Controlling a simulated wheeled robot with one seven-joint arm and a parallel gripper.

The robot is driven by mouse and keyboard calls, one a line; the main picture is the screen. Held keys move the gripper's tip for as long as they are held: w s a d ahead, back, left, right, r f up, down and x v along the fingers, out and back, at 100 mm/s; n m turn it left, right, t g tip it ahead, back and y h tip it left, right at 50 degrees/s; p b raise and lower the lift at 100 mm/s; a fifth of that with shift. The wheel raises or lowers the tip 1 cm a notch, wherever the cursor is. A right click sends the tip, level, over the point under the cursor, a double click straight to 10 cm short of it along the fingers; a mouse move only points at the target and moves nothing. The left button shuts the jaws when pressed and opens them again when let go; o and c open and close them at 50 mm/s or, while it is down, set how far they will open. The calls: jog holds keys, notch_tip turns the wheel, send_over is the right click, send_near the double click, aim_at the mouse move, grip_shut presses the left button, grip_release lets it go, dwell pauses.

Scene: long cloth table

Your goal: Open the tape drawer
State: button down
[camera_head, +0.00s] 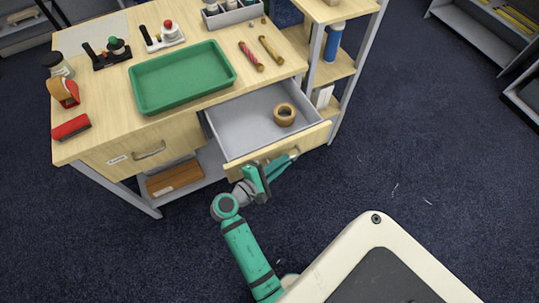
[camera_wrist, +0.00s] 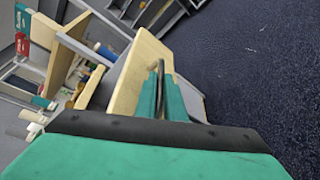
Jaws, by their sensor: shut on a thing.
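The tape drawer (camera_head: 246,132) is pulled out from the right side of the wooden workbench. Its inside is grey and a brown tape roll (camera_head: 284,115) lies in it toward the right. My gripper (camera_head: 290,159) is at the drawer's wooden front, shut on the drawer handle (camera_head: 297,152). In the wrist view, my green fingers (camera_wrist: 163,98) close around the grey bar of the handle (camera_wrist: 160,75), beside the pale wood front (camera_wrist: 128,88). The fingers hide part of the handle.
A second drawer (camera_head: 146,147) on the left is shut. A green tray (camera_head: 182,78) and several tools stand on the workbench top. A shelf unit (camera_head: 330,70) stands close on the right. The dark carpet (camera_head: 430,160) at right is mostly clear.

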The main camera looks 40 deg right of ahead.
jog(key=shift+s, duration=0.25)
jog(key=c, duration=1.8)
grip_release()
jog(key=shift+c, duration=0.2)
jog(key=v, duration=1)
jog(key=shift+a, duration=0.4)
jog(key=shift+r, duration=0.1)
